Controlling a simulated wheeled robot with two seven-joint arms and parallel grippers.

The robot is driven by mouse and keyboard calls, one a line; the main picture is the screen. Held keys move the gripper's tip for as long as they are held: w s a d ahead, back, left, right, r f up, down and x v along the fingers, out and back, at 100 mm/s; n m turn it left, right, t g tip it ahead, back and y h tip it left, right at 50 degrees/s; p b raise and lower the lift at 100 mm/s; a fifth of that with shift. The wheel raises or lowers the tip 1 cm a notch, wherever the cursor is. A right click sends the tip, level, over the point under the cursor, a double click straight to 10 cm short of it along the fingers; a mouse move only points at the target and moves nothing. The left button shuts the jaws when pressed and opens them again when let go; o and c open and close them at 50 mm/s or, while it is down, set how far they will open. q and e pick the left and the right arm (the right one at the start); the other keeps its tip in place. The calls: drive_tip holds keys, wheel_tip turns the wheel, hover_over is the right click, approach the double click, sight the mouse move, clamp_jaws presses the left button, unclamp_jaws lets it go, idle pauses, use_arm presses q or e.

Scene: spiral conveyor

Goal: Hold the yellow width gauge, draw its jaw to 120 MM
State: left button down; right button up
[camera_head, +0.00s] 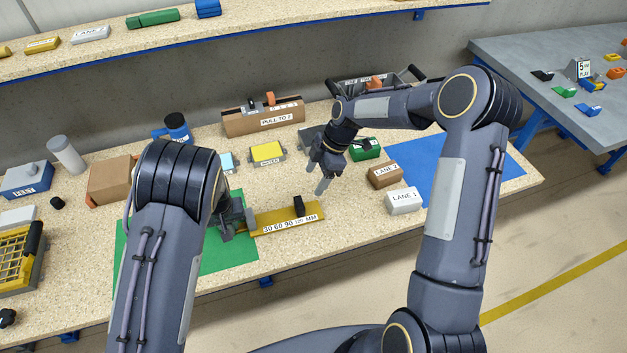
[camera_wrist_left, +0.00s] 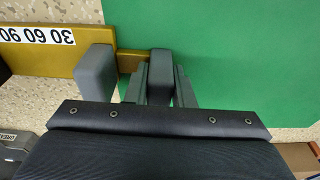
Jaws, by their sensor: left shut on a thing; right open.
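The yellow width gauge (camera_head: 275,215) lies flat over the bench, its left end by the green mat. Its white scale strip reads 30 60 90 120 MM. A black jaw (camera_head: 298,203) stands up from its back edge, roughly above the 90 to 120 marks. My left gripper (camera_head: 237,217) is shut on the gauge's left end. In the left wrist view, the gauge (camera_wrist_left: 92,62) runs in from the left to the grey fingers (camera_wrist_left: 130,75); the black jaw is out of clear sight there. My right gripper (camera_head: 322,176) is open and empty, above and right of the jaw.
The green mat (camera_head: 240,255) lies under my left gripper. White LANE 1 (camera_head: 404,201) and brown LANE 2 (camera_head: 384,176) blocks stand to the right beside a blue mat (camera_head: 450,165). A yellow box (camera_head: 267,152) and PULL TO 2 fixture (camera_head: 262,120) stand behind.

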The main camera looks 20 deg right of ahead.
use_arm(q)
drive_tip(key=shift+s+a+f, duration=0.1)
drive_tip(key=c, duration=1.2)
unclamp_jaws()
drive_tip(key=shift+o, duration=0.2)
drive_tip(key=shift+r, duration=0.35)
wheel_tip(320, 180, up, 11)
drive_tip(key=s, duration=0.1)
drive_tip(key=shift+s+r, duration=0.15)
drive_tip(key=shift+s, duration=0.15)
drive_tip(key=shift+s, duration=0.1)
